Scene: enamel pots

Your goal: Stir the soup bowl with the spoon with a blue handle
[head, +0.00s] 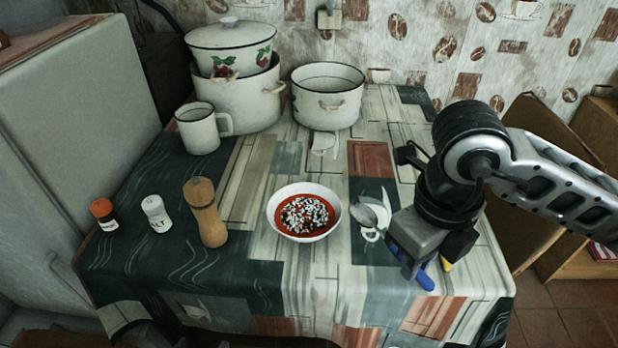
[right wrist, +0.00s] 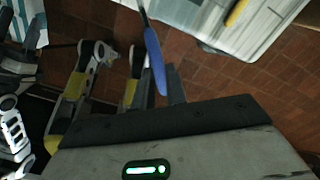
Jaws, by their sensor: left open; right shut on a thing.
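The soup bowl (head: 304,229) is white and holds red soup with white and dark bits. It stands upright on the table, centre front, in the head view. My right gripper (head: 410,260) is to the right of the bowl, apart from it. It is shut on the spoon with a blue handle (head: 425,280). The spoon's metal head seems to be the one left of the gripper, between it and the bowl. The blue handle (right wrist: 154,62) also shows at the jaws in the right wrist view. My left gripper is not in view.
A yellow handle (head: 446,265) lies partly hidden behind the right gripper. Left of the bowl stand a pepper mill (head: 206,214), a salt shaker (head: 157,214) and a red-capped shaker (head: 104,215). Behind are a mug (head: 197,133) and enamel pots (head: 327,100).

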